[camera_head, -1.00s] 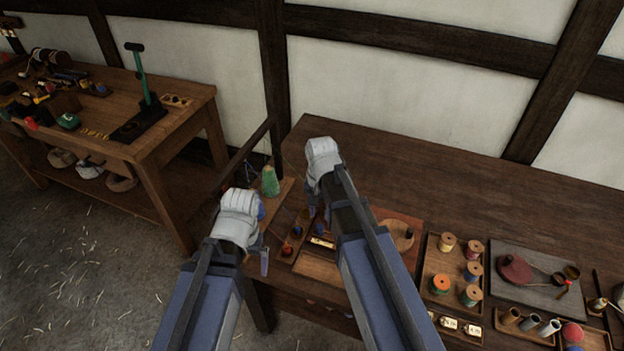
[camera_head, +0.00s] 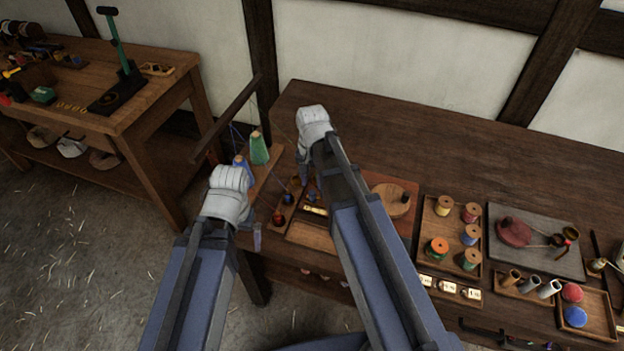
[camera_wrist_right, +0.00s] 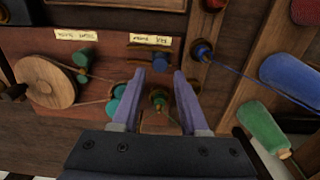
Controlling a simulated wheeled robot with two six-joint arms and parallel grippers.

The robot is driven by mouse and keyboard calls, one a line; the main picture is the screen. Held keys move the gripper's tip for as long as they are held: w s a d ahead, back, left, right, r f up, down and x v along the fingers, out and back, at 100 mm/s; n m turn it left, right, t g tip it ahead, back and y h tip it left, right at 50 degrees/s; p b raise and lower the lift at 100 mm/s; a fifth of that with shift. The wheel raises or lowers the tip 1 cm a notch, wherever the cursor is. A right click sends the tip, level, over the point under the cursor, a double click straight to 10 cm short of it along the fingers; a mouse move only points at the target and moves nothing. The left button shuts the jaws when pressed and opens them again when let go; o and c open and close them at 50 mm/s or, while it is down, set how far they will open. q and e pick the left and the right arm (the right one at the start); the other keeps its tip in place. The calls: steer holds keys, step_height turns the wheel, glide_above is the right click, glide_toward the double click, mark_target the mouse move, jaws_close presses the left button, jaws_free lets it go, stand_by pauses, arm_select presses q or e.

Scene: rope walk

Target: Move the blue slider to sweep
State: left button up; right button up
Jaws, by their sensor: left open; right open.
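A small blue piece (camera_wrist_right: 162,57), which looks like the blue slider, sits in a dark slot beneath a pale label (camera_wrist_right: 150,39) in the right wrist view. My right gripper (camera_wrist_right: 159,78) is open, its fingertips just short of that piece in the picture. I cannot tell whether they touch it. In the head view my right gripper (camera_head: 307,188) reaches over the reddish board, and its wrist hides the slider. My left gripper (camera_head: 254,228) is open and looks empty at the table's left front corner.
Green (camera_head: 259,148) and blue (camera_head: 240,163) cones stand on a strip left of the board, with a blue thread nearby. A wooden disc (camera_head: 389,200), a spool tray (camera_head: 429,259) and a grey slab (camera_head: 499,269) lie to the right. The table's back is clear.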

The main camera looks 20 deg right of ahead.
mark_target(313, 193)
step_height(313, 193, down, 6)
steer(key=b, duration=0.4)
steer(key=shift+r, duration=0.2)
steer(key=shift+s+d, duration=0.15)
steer(key=shift+s+d, duration=0.55)
steer(key=shift+d, duration=0.3)
steer(key=shift+s+d, duration=0.5)
steer(key=shift+d, duration=0.3)
steer(key=shift+w+a, duration=0.15)
steer(key=shift+a, duration=0.1)
step_height(313, 193, up, 7)
steer(key=p, duration=0.6)
steer(key=shift+p, duration=0.3)
